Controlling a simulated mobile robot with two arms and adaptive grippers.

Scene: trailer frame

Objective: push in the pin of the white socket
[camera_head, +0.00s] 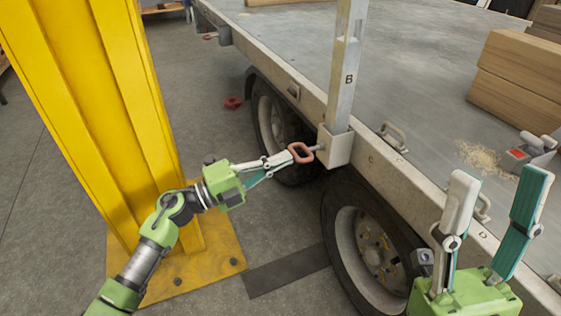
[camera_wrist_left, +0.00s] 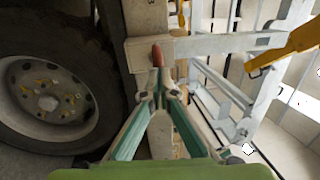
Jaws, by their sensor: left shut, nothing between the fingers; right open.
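The white socket (camera_head: 336,147) is fixed to the trailer's side rail, and a grey post (camera_head: 347,75) marked B stands in it. The pin's red ring handle (camera_head: 301,153) sticks out on the socket's left side, with a short length of rod (camera_head: 318,148) showing between ring and socket. My left gripper (camera_head: 287,158) is shut and empty, its tips close to the ring; I cannot tell whether they touch it. In the left wrist view the red handle (camera_wrist_left: 157,56) lies just beyond my left fingertips (camera_wrist_left: 162,92). My right gripper (camera_head: 498,190) is open and empty.
A yellow column (camera_head: 95,90) stands left of my left arm. Trailer wheels (camera_head: 365,240) are below the rail. The trailer deck (camera_head: 420,60) carries wooden beams (camera_head: 515,85), sawdust (camera_head: 482,156) and a grey-and-red device (camera_head: 530,150). Another red object (camera_head: 233,102) lies on the floor.

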